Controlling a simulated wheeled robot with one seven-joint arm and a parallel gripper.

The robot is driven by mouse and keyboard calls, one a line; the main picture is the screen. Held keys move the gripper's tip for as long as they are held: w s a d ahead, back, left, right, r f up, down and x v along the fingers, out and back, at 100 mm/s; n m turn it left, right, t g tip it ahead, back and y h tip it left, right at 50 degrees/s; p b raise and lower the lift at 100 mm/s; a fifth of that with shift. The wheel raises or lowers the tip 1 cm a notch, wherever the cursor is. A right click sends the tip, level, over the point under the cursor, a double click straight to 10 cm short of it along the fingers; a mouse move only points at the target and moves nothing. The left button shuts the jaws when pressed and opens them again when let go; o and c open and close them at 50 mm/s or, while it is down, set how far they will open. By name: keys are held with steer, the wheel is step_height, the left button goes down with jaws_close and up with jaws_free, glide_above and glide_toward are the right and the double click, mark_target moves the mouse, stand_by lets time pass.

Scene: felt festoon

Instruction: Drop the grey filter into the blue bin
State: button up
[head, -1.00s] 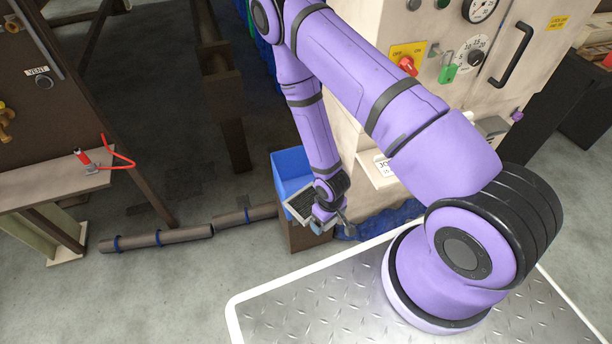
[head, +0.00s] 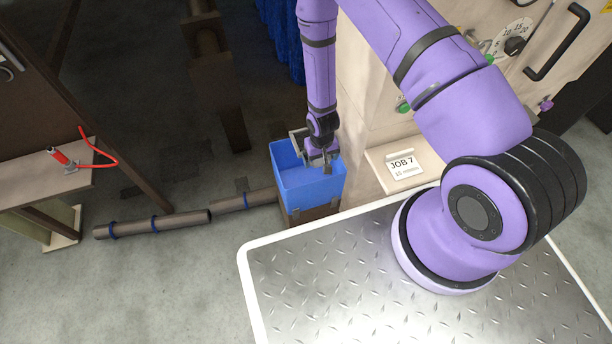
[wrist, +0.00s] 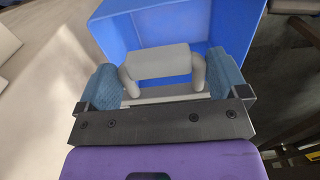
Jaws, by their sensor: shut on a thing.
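The blue bin (head: 312,185) stands on a brown base beside the pale cabinet, its open top facing up. It also fills the upper part of the wrist view (wrist: 225,25). My gripper (head: 318,160) is over the bin's opening, at its rear. In the wrist view my gripper (wrist: 166,82) has its two blue-padded fingers shut on the grey filter (wrist: 158,62), whose light grey handle shows between them. In the head view only a small grey edge of the filter (head: 297,140) shows beside the wrist; the rest is hidden.
The cabinet (head: 372,110) with a JOB 7 card (head: 404,168) stands right of the bin. A brown pipe (head: 160,223) lies on the floor to the left. A bench (head: 50,178) with a red-handled item is far left. My deck is in front.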

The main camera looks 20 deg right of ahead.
steer(key=shift+f, duration=1.25)
steer(key=o, duration=0.7)
steer(key=shift+c, duration=0.2)
step_height(320, 180, up, 11)
steer(key=shift+f, duration=0.1)
